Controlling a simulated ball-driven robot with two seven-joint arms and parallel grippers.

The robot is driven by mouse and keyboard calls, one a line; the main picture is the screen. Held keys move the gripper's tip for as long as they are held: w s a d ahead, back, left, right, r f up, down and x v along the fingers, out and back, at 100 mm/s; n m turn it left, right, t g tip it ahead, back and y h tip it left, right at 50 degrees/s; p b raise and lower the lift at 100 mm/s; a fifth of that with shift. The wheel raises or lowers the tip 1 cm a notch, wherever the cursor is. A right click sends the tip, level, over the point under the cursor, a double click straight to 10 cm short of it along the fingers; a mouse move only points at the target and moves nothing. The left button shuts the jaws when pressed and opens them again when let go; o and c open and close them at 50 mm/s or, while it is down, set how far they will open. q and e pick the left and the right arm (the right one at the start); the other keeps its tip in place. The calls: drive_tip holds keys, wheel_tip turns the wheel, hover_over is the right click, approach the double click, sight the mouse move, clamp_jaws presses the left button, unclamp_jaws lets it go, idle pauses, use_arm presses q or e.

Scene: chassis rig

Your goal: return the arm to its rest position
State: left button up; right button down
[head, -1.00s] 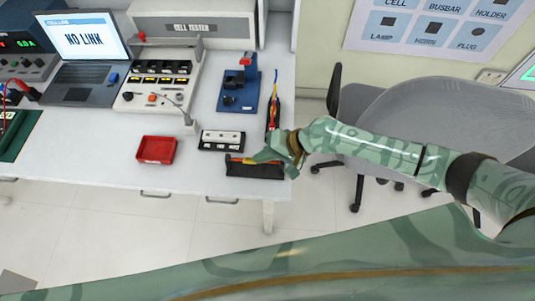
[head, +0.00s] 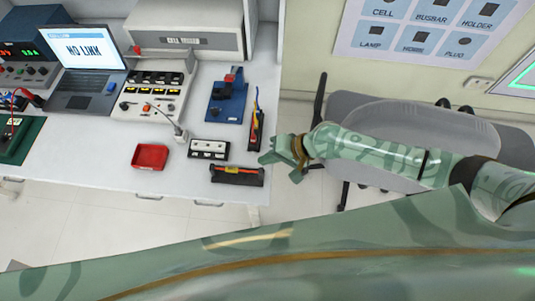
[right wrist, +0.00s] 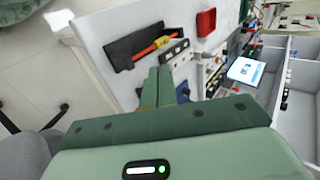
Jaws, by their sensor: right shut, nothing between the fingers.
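My right arm comes in from the right in the head view. Its gripper (head: 268,157) is shut and empty, just off the right edge of the white table (head: 95,160). In the right wrist view the two green fingers (right wrist: 165,85) are together with nothing between them. A black tray (head: 237,181) with a red-and-yellow tool in it lies near the table's front right corner, left of the gripper and apart from it. The same tray (right wrist: 140,45) shows beyond the fingers in the wrist view. My left gripper is not in view.
A grey chair (head: 405,130) stands behind my right forearm. On the table are a red tray (head: 150,157), a white socket strip (head: 208,149), a blue fixture (head: 227,100), a second black holder (head: 256,128), a laptop (head: 85,55) and a cell tester (head: 185,28).

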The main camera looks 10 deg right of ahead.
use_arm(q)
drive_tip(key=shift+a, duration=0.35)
